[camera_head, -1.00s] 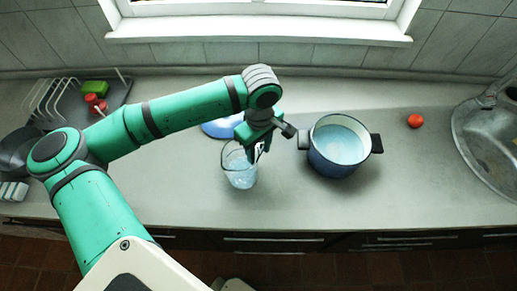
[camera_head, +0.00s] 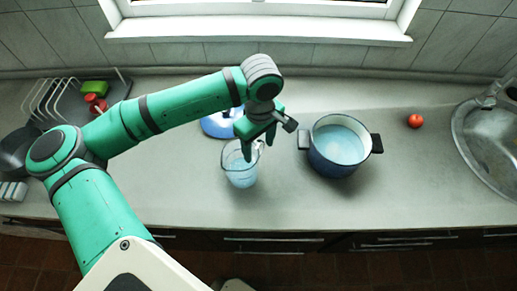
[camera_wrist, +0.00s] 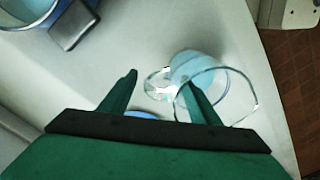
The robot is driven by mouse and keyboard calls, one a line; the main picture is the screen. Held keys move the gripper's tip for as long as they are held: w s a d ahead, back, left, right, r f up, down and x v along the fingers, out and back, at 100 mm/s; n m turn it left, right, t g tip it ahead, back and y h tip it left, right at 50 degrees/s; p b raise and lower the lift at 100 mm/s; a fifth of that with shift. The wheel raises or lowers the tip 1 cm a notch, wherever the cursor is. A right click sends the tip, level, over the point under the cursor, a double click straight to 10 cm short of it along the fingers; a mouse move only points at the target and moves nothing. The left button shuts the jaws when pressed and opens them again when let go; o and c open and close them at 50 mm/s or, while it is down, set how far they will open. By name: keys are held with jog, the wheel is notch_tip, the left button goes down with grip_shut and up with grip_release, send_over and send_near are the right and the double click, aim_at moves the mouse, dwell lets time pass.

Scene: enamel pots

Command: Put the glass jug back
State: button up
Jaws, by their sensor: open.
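The glass jug (camera_head: 240,172) stands upright on the counter, left of the pot, with pale blue liquid in it. It also shows in the wrist view (camera_wrist: 222,95), its handle toward my fingers. My gripper (camera_head: 259,147) is open at the jug's handle side, at about rim height in the picture. In the wrist view my gripper (camera_wrist: 160,82) has its fingers apart, the right one overlapping the jug's outline and the handle lying between the fingers or just beyond them. I cannot tell whether a finger touches the glass. Nothing is held.
A dark blue enamel pot (camera_head: 337,147) with pale blue liquid stands right of the jug. A blue lid (camera_head: 219,125) lies behind the jug, partly hidden. A tomato (camera_head: 415,121) and the sink (camera_head: 490,145) are at right. A dish rack (camera_head: 55,100) is at left. The front counter is clear.

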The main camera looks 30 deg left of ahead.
notch_tip(320, 180, up, 10)
jog(key=shift+w+f, duration=0.1)
dwell(0.7)
